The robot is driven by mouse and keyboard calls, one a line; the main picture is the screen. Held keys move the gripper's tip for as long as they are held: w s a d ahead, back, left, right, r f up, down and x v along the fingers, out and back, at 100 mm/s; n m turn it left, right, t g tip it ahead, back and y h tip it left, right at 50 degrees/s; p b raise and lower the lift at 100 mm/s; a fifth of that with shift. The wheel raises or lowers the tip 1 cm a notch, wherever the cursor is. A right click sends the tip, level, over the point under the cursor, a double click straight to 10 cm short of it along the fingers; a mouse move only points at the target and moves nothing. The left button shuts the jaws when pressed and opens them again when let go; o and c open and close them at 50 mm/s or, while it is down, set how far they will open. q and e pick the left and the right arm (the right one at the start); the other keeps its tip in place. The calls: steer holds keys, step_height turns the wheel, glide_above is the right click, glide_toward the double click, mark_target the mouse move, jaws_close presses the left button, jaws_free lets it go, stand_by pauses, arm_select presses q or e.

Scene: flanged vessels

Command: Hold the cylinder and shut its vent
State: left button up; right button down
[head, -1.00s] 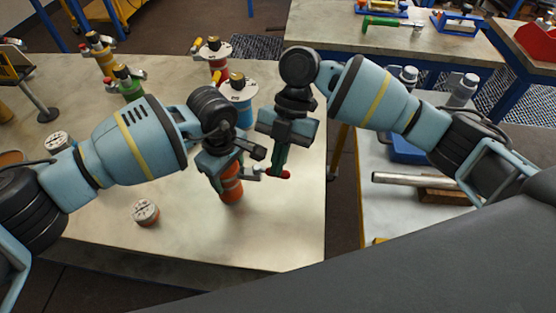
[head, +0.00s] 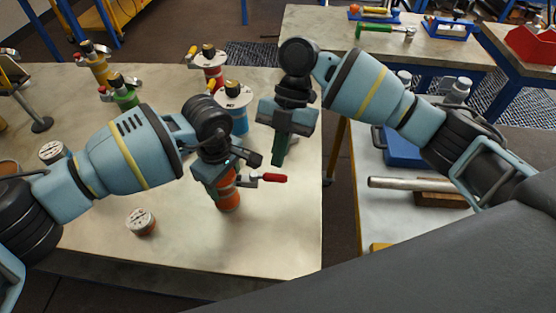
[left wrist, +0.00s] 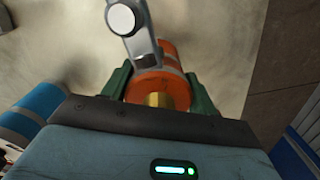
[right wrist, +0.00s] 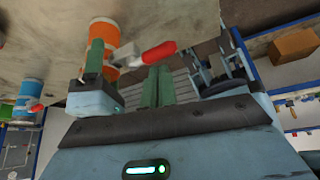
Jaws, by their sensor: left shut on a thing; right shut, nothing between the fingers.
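The orange cylinder (head: 228,197) stands on the pale table in the head view, with grey bands and a side vent lever that has a red handle (head: 274,178). My left gripper (head: 229,172) is shut around its upper part. In the left wrist view the orange body (left wrist: 168,88) sits between the green fingers, with a grey metal fitting (left wrist: 140,45) across it. My right gripper (head: 279,152) is shut and empty, above the red handle and apart from it. The right wrist view shows the red handle (right wrist: 158,52) near the tips of the shut fingers (right wrist: 158,88).
A blue vessel (head: 238,118) stands close behind both grippers, with a red vessel (head: 210,72) and a green one (head: 125,97) further back. A small orange-and-white can (head: 141,220) stands at front left. A metal bar (head: 410,184) lies on the right table.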

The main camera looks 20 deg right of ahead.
arm_select(q)
steer(key=shift+f, duration=0.15)
arm_select(e)
steer(key=a+v, duration=0.1)
steer(key=v, duration=0.6)
steer(key=shift+w+d+r, duration=0.2)
steer(key=shift+w+r, duration=0.2)
arm_select(q)
steer(key=shift+w+a, duration=0.1)
stand_by(0.6)
steer(key=o, duration=1.5)
step_height(320, 180, up, 12)
steer(key=shift+r, duration=0.1)
